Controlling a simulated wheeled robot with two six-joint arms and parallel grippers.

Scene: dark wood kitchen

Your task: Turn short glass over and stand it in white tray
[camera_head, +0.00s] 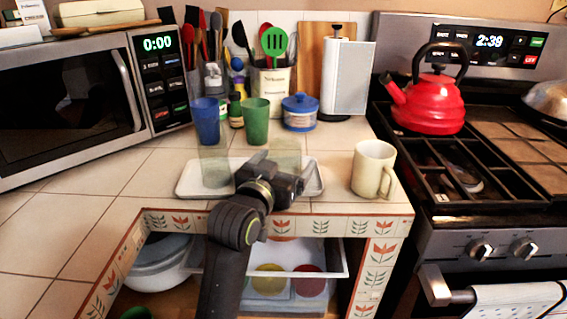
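The white tray (187,187) lies on the tiled counter, near its front edge. A faint, clear glass (214,165) stands upright at the tray's left part. Another faint, clear glass shape (284,150) shows at the tray's right part, directly behind and at my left gripper. Which way up it is, I cannot tell. My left gripper (277,172) is over the right part of the tray, and its arm comes up from below. Its dark fingers overlap the right glass in the picture; whether they grip it is unclear. My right gripper is out of view.
A cream mug (373,169) stands right of the tray. Blue (205,122) and green (255,121) cups and a blue-lidded jar (300,113) stand behind it. A microwave (70,105) is at left, a stove with a red kettle (433,103) at right. Counter left of the tray is clear.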

